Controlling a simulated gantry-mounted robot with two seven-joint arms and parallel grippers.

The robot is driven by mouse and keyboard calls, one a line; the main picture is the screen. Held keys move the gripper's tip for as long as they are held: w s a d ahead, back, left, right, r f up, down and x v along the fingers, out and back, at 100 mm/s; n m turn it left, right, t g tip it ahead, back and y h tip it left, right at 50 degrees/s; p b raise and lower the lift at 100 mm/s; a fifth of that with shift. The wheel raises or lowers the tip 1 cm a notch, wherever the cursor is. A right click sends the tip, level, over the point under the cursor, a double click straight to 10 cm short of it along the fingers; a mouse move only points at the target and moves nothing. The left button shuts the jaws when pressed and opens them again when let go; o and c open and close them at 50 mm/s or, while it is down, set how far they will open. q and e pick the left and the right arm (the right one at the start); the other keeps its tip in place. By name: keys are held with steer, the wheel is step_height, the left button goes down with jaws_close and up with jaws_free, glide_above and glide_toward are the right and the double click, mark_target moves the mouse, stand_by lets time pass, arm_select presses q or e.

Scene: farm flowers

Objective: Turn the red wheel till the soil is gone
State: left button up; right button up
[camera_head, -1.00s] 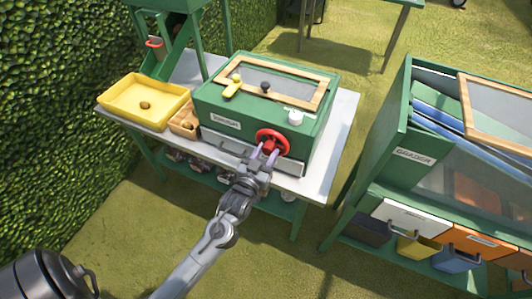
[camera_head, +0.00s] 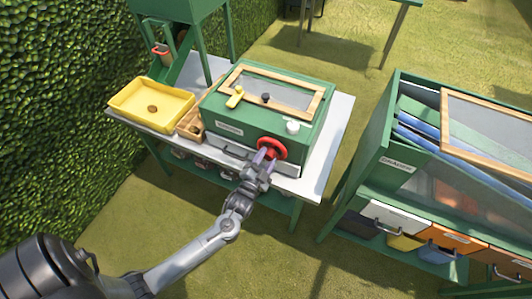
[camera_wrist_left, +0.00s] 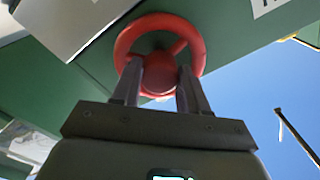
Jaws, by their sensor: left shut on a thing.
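The red wheel (camera_head: 272,148) is on the front face of a green box machine (camera_head: 300,140), near its right end. My left gripper (camera_head: 264,158) is at the wheel, its two fingers shut on the wheel's hub. In the left wrist view the red wheel (camera_wrist_left: 160,50) fills the top middle, and the fingers of my left gripper (camera_wrist_left: 160,88) reach up on both sides of its hub. A wood-framed window is on top of the machine; soil inside it cannot be made out. My right gripper is not in view.
A yellow tray (camera_head: 150,105) with a small brown round thing (camera_head: 152,109) and a wooden box (camera_head: 192,124) stand left of the machine on the white table (camera_head: 322,165). A green grader cabinet (camera_head: 392,150) stands at the right. Grass lies open between them.

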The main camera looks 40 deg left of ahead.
arm_select(q)
steer(key=m+p, duration=0.2)
steer(key=m, duration=0.1)
steer(key=m+p, duration=0.1)
steer(key=p, duration=0.1)
steer(key=shift+r+m, duration=0.3)
steer(key=shift+m, duration=0.1)
steer(key=m+p, duration=0.4)
steer(key=m, duration=0.1)
steer(key=m+p, duration=0.3)
steer(key=m, duration=0.2)
steer(key=shift+m, duration=0.4)
steer(key=m+p, duration=0.1)
steer(key=m, duration=0.3)
steer(key=shift+p, duration=0.3)
steer(key=shift+f+m, duration=0.1)
steer(key=shift+m, duration=0.6)
steer(key=shift+p, duration=0.3)
steer(key=o, duration=1.1)
steer(key=shift+c, duration=0.2)
